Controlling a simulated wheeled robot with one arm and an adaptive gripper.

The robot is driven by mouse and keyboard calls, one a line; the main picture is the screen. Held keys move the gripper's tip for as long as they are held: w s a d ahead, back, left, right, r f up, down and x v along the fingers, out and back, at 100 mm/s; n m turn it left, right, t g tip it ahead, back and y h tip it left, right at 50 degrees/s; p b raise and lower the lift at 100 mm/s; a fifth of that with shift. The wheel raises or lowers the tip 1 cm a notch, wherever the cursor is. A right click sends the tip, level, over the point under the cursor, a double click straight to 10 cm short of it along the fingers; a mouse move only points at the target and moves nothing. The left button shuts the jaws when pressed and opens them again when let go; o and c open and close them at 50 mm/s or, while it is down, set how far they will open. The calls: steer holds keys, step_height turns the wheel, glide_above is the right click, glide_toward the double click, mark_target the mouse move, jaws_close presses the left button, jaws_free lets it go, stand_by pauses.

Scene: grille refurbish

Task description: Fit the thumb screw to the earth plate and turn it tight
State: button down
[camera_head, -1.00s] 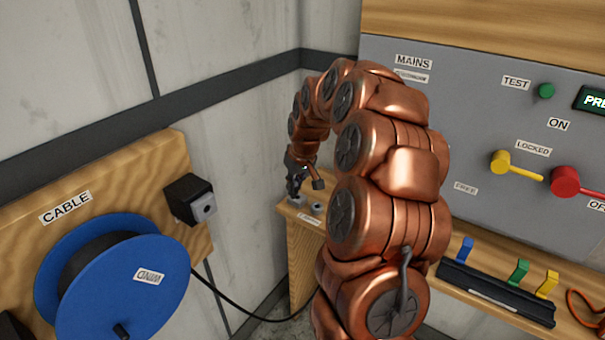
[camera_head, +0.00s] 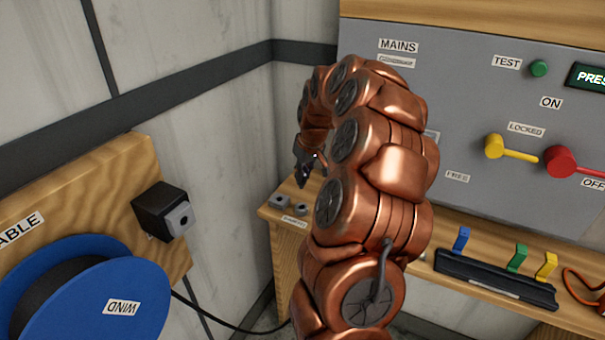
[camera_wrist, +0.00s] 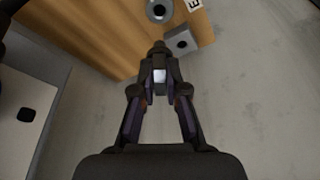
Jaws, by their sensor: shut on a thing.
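My gripper (camera_head: 303,178) is above the end of the wooden shelf, clear of it. In the wrist view its fingertips (camera_wrist: 160,76) are closed on a small pale-grey piece (camera_wrist: 160,75), which I take to be the thumb screw; the fingers hide most of it. A square grey block with a dark hole (camera_wrist: 182,40) sits near the shelf corner, just beyond the fingertips in that view; it looks like the earth plate. It also shows in the head view (camera_head: 278,201). Beside it is a round grey piece with a dark centre (camera_wrist: 158,9), also in the head view (camera_head: 300,208).
A label (camera_head: 294,221) is on the shelf by the two grey pieces. A blue cable drum (camera_head: 125,275) and a black box (camera_head: 163,210) are at the left. The grey mains panel (camera_head: 450,110) stands behind my arm, with coloured clips (camera_head: 517,257) on the shelf below.

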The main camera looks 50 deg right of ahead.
mark_target(304, 184)
steer(key=shift+f, duration=0.15)
steer(key=shift+f+b, duration=1.6)
steer(key=shift+f, duration=1.15)
steer(key=shift+b, duration=0.75)
steer(key=shift+f+b, duration=1)
steer(key=shift+f, duration=0.6)
steer(key=c, duration=1.1)
jaws_free()
steer(key=v, duration=1.2)
